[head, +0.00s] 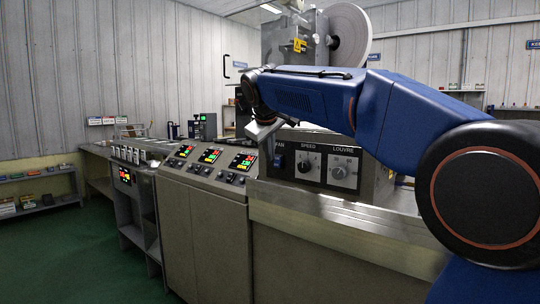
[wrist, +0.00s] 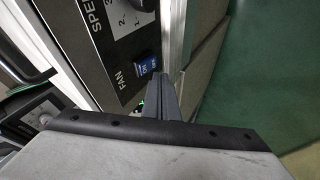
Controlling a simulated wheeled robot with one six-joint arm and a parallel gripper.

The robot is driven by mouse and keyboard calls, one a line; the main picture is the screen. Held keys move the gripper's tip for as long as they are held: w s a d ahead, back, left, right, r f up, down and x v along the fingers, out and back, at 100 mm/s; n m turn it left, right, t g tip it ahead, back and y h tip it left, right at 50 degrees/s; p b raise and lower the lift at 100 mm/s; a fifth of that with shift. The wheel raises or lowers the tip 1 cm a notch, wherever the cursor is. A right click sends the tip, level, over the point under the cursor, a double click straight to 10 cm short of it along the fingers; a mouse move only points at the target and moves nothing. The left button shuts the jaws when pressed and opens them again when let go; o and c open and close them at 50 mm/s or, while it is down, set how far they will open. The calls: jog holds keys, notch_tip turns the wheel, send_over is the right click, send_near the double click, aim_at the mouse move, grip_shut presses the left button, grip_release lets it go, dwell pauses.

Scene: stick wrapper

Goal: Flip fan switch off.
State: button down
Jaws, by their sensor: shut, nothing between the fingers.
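In the wrist view the blue rocker (wrist: 147,66) sits beside the "FAN" lettering, just beyond the fingertips. My gripper (wrist: 168,80) is shut and empty, its dark fingers pointing toward the panel edge by the switch. Whether the fingers touch the rocker cannot be told. In the head view the light grey gripper body (head: 262,130) hangs at the arm's end, above and left of the switch.
A speed knob (head: 309,162) and a louvre knob (head: 344,172) are right of the switch. A grey console (head: 205,195) with lit red and green displays stands to the left. A metal counter ledge (head: 330,222) runs below the panel. The green floor (head: 75,260) is clear.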

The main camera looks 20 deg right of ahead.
aim_at(278, 162)
jog(key=v, duration=1)
jog(key=shift+r, duration=0.35)
jog(key=shift+w, duration=0.1)
jog(key=shift+a+f+g+y, duration=0.2)
jog(key=shift+f+g+y, duration=0.2)
jog(key=shift+f+y, duration=0.15)
jog(key=shift+f, duration=0.1)
jog(key=w+d+f, duration=0.4)
jog(key=w+f, duration=0.3)
jog(key=f, duration=0.2)
jog(key=shift+w+d, duration=0.25)
jog(key=shift+d, duration=0.05)
